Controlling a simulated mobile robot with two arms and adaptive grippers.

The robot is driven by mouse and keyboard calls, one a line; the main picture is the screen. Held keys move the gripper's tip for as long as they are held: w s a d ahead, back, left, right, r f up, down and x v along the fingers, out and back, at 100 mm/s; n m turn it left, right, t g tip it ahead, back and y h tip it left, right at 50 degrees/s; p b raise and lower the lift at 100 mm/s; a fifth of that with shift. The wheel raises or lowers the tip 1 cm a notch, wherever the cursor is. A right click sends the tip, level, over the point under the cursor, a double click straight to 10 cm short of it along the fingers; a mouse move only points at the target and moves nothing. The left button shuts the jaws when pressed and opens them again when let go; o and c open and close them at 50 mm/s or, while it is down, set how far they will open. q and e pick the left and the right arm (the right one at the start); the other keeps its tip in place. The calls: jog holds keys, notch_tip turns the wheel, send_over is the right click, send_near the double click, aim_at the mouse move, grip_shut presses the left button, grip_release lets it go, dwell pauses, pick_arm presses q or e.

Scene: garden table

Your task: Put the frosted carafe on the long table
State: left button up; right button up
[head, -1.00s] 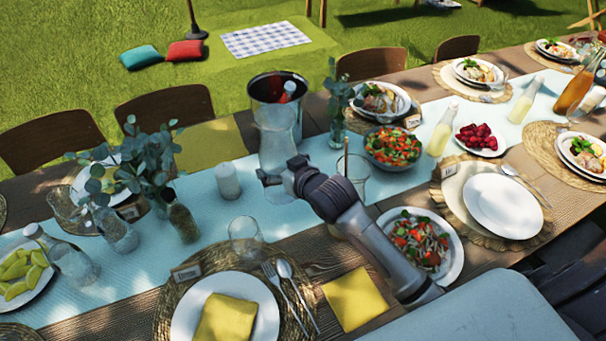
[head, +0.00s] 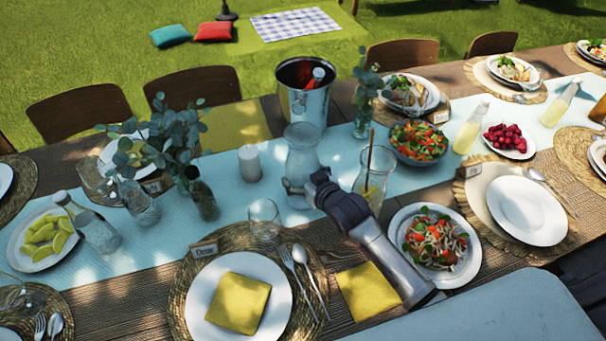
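The frosted carafe (head: 302,152) is upright over the pale blue runner (head: 226,193) of the long table (head: 130,306), in front of the metal bucket. My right gripper (head: 297,194), whose arm comes in from the lower right, is at the lower part of the carafe and seems shut on it. The fingers are partly hidden, and the carafe's bottom is hard to see. I cannot tell whether it touches the runner or is just above it. My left gripper is not in view.
A metal bucket (head: 304,104) stands behind the carafe. A white candle (head: 250,163) is to its left, and a glass with a straw (head: 374,178) is close on its right. An empty glass (head: 264,217) and a place setting are in front, left of my arm.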

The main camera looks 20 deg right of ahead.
jog(key=shift+w, duration=0.1)
jog(key=o, duration=1.5)
jog(key=shift+f, duration=0.1)
jog(key=shift+s+r, duration=0.2)
jog(key=shift+s, duration=0.05)
jog(key=v, duration=0.7)
jog(key=shift+s, duration=0.1)
